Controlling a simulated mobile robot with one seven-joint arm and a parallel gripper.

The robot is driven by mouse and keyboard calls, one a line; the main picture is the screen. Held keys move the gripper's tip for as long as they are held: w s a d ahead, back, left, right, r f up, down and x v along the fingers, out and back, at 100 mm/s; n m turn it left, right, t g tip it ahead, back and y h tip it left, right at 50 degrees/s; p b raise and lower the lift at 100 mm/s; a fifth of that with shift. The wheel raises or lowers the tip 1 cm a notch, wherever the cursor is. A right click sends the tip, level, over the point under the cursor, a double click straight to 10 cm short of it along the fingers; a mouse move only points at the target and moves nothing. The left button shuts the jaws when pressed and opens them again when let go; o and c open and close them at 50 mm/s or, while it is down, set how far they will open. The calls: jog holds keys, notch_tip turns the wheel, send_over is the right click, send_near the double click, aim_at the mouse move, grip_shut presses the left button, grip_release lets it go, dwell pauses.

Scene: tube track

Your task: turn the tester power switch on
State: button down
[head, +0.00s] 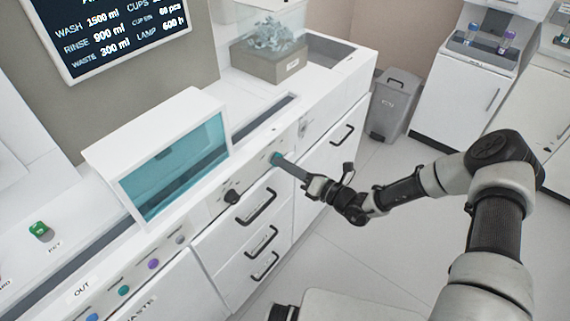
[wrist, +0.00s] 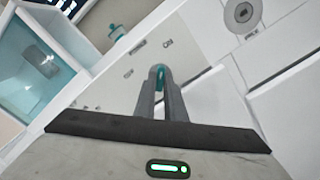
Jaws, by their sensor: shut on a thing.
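The tester's front panel (wrist: 113,88) fills the middle of the wrist view. It bears small labels, one of which seems to read ON, at the upper right of my fingertips. The power switch, a small teal piece (wrist: 158,73), shows between the tips of my gripper (wrist: 160,80). My gripper is shut on it. In the head view my gripper (head: 284,163) reaches in from the right to the panel below the counter edge, with teal at its tip. The fingers hide most of the switch, so its position is hard to tell.
A white box with a teal window (head: 180,170) stands on the counter left of my gripper. A black knob (head: 231,196) sticks out of the panel nearby. Drawers with black handles (head: 256,206) lie below. A grey bin (head: 394,103) stands on the open floor.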

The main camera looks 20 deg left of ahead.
jog(key=c, duration=1.8)
grip_release()
jog(key=shift+d, duration=0.15)
jog(key=v, duration=1.7)
